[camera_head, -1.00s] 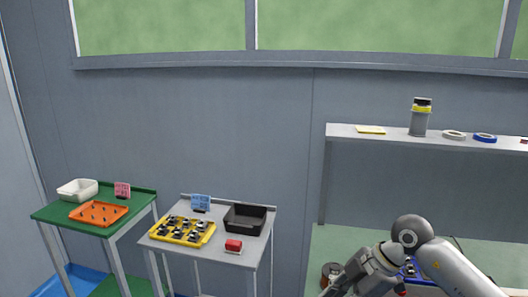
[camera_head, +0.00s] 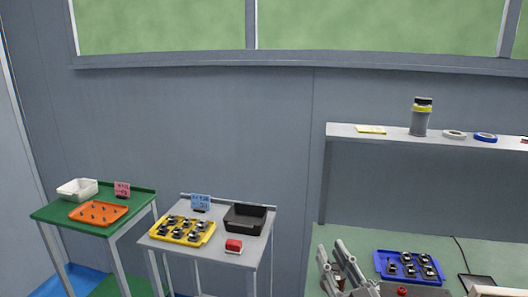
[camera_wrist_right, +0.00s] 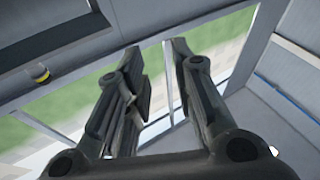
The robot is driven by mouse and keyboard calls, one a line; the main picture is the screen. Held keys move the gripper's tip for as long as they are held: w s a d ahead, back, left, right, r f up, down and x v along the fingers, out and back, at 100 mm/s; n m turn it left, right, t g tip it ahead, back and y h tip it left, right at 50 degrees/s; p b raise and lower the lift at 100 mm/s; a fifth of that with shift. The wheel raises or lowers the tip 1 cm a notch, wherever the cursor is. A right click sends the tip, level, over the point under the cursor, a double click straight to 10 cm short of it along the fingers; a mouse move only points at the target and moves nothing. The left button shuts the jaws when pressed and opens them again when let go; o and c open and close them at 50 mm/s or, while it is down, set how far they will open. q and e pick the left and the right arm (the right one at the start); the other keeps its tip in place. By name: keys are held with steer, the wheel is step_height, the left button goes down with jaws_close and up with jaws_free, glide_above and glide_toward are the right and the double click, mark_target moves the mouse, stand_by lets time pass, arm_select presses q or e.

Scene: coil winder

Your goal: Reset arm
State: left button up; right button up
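My right gripper (camera_head: 331,247) stands at the bottom of the head view with its fingers pointing up, in front of the left part of the green workbench (camera_head: 385,240). In the right wrist view the gripper (camera_wrist_right: 155,48) is open, with its two dark fingers apart and nothing between them. Behind the fingers I see only window and wall. My left gripper is not in view.
A blue tray (camera_head: 381,263) with several dark parts lies on the bench, right of my gripper. A shelf (camera_head: 345,132) spans above it. A grey table (camera_head: 222,226) and a green table (camera_head: 105,225) stand to the left with trays.

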steer(key=s+d+f+m+g+h, duration=0.2)
steer(key=s+d+f+g+h, duration=0.15)
steer(key=f, duration=0.55)
steer(key=s+d+f+m+g+h, duration=0.25)
steer(key=s+d+f+g, duration=0.2)
steer(key=f, duration=0.45)
steer(key=s+a+f+n+g, duration=0.1)
steer(key=s+f+g, duration=0.45)
steer(key=s, duration=0.45)
steer(key=s+a+f+n+g, duration=0.1)
steer(key=s+f+g, duration=0.4)
steer(key=s, duration=0.5)
step_height(320, 180, down, 27)
steer(key=s, duration=0.1)
steer(key=s+d+f, duration=0.1)
steer(key=s+f, duration=0.6)
steer(key=s, duration=0.1)
steer(key=s+d+f, duration=0.2)
steer(key=s+f, duration=0.6)
steer(key=shift+s+d+f+n+g+y, duration=0.2)
steer(key=shift+s+d+n+g+y, duration=0.15)
steer(key=shift+g, duration=0.1)
